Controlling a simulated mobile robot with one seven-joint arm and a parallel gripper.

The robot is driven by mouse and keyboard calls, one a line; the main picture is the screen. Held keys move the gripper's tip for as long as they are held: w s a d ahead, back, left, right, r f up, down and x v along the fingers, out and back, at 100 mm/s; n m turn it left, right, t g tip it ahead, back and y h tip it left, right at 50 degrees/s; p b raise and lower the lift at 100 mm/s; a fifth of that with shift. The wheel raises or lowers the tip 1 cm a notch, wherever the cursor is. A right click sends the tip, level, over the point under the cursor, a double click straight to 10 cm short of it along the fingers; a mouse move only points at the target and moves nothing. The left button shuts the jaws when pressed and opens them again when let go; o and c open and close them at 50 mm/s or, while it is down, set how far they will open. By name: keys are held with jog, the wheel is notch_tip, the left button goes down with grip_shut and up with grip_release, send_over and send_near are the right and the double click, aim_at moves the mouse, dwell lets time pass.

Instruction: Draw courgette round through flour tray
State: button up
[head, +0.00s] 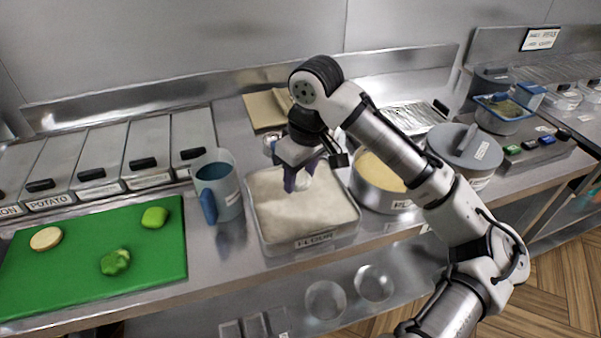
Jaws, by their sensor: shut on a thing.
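The flour tray (315,240) is a rectangular metal tray labelled FLOUR, filled with pale flour, at the middle of the counter. My gripper (302,184) points down over the tray's back half. Its purple fingers are shut on a pale courgette round (305,181), which is mostly hidden by the fingers. The round is low, at or just above the flour; I cannot tell whether it touches. Another pale round (46,238) lies on the green cutting board (75,285) at the left.
A blue jug (219,185) stands close left of the tray. A round pan (378,182) of yellowish contents stands close right, near my arm. Two green pieces (115,262) (154,217) lie on the board. Lidded containers (92,165) line the back left. A lidded pot (465,150) is at right.

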aim_at(298, 176)
jog(key=shift+r, duration=0.5)
notch_tip(298, 176, up, 3)
jog(key=p, duration=0.3)
jog(key=shift+r+p, duration=0.1)
jog(key=shift+p, duration=0.2)
